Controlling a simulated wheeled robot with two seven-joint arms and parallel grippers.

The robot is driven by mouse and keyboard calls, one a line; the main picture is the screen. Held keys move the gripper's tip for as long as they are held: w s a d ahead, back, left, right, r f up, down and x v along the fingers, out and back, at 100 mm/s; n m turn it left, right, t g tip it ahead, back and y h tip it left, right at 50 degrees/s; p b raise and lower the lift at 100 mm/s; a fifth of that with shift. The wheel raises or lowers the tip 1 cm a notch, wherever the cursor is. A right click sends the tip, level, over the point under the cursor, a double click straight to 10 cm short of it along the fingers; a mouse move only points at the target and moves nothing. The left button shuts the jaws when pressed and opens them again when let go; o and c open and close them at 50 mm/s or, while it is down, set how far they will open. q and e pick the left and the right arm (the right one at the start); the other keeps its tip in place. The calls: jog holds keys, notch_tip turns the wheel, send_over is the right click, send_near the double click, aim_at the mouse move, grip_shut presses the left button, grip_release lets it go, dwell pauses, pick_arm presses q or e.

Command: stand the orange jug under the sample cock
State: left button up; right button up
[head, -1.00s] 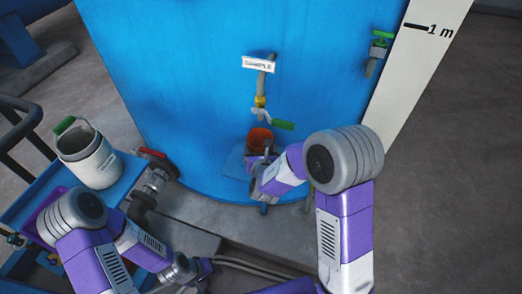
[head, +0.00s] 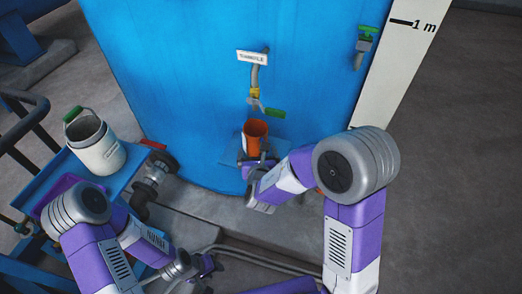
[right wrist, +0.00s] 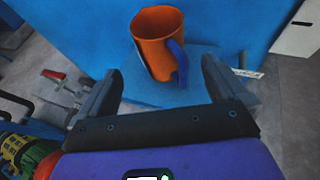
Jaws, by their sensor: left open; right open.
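The orange jug (head: 255,139) stands upright on a small blue shelf (head: 231,153) on the side of the blue vessel. In the head view it appears just below the sample cock (head: 256,102), which has a green lever. In the right wrist view the jug (right wrist: 152,50) shows its blue handle (right wrist: 180,62) turned toward my gripper's side. My right gripper (head: 259,166) is open in front of the jug; in the wrist view its fingers (right wrist: 160,72) are spread, with nothing gripped between them. My left gripper (head: 207,268) is open and empty, low in the middle.
A white container with a green handle (head: 98,150) stands on a blue cart (head: 133,160) at the left. A red-handled valve (head: 153,147) and pipes are between cart and vessel. Another green-handled cock (head: 364,42) is higher right. The floor at right is clear.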

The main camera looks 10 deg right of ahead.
jog(key=s+d+f+m+g+h, duration=0.1)
jog(key=s+d+f+m+g, duration=0.25)
jog(key=s+f, duration=0.3)
jog(key=s+d+f+m+g, duration=0.2)
jog(key=s+f+m+g, duration=0.1)
jog(key=s+f+g, duration=0.3)
jog(key=s+a+f+m+g+y, duration=0.3)
jog(key=s+a+f+m, duration=0.15)
jog(key=s+m, duration=0.25)
jog(key=s+a+f+m+g+y, duration=0.3)
jog(key=s+f+m, duration=0.3)
jog(key=s+m, duration=0.15)
pick_arm(q)
jog(key=shift+s+r, duration=0.15)
jog(key=shift+s, duration=0.2)
pick_arm(e)
jog(key=f+m+t, duration=0.1)
jog(key=m, duration=0.4)
jog(key=w+f+m+y, duration=0.1)
jog(key=f+m, duration=0.1)
jog(key=m, duration=0.3)
jog(key=w+f+m+t, duration=0.1)
jog(key=m, duration=0.4)
jog(key=shift+a+f+m+t+y, duration=0.15)
jog(key=shift+m+t+y, duration=0.15)
jog(key=shift+m+t, duration=0.1)
